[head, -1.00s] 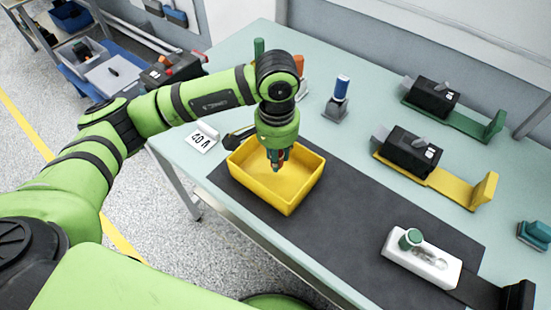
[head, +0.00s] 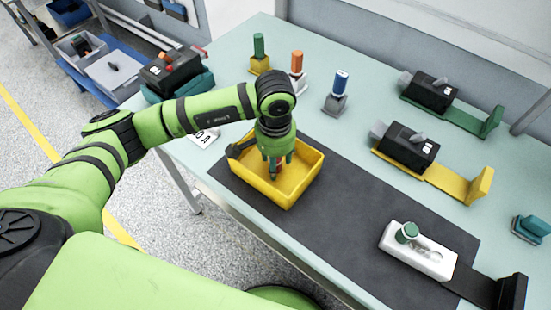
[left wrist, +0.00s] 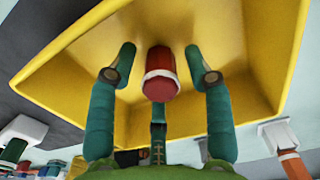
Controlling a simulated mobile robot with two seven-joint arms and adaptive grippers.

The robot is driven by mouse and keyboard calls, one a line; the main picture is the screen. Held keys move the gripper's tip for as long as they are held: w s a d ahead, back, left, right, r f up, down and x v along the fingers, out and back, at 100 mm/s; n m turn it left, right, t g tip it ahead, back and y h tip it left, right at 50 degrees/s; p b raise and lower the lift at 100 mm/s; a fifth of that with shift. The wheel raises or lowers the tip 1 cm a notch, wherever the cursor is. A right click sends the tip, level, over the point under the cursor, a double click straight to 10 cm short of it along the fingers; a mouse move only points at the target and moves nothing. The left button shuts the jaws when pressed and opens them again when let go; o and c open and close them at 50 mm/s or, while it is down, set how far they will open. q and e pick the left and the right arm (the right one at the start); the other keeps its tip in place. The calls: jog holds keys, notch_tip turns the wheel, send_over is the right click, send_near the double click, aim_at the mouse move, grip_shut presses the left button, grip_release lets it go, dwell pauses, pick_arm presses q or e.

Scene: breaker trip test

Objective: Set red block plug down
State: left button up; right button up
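The red plug (left wrist: 161,75), with a pale band, is inside the yellow tray (left wrist: 70,60) in the left wrist view. The teal fingers of my left gripper (left wrist: 164,62) stand apart on either side of it, with visible gaps; a third finger is below it in the picture. In the head view my left gripper (head: 277,172) points down into the yellow tray (head: 297,192), and only a bit of red shows between its fingers. Whether the plug touches the tray floor is unclear. My right gripper is not in view.
Green (head: 259,46), orange (head: 297,62) and blue (head: 341,84) plugs stand in holders behind the tray. Black breakers on green (head: 432,91) and yellow (head: 408,144) bases are at right. A white block (head: 420,250) with a green knob is at front right. The dark mat (head: 350,215) between is clear.

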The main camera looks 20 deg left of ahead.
pick_arm(q)
jog(key=shift+r, duration=0.35)
notch_tip(320, 180, up, 11)
jog(key=b, duration=0.3)
jog(key=shift+f, duration=0.2)
jog(key=shift+r, duration=0.55)
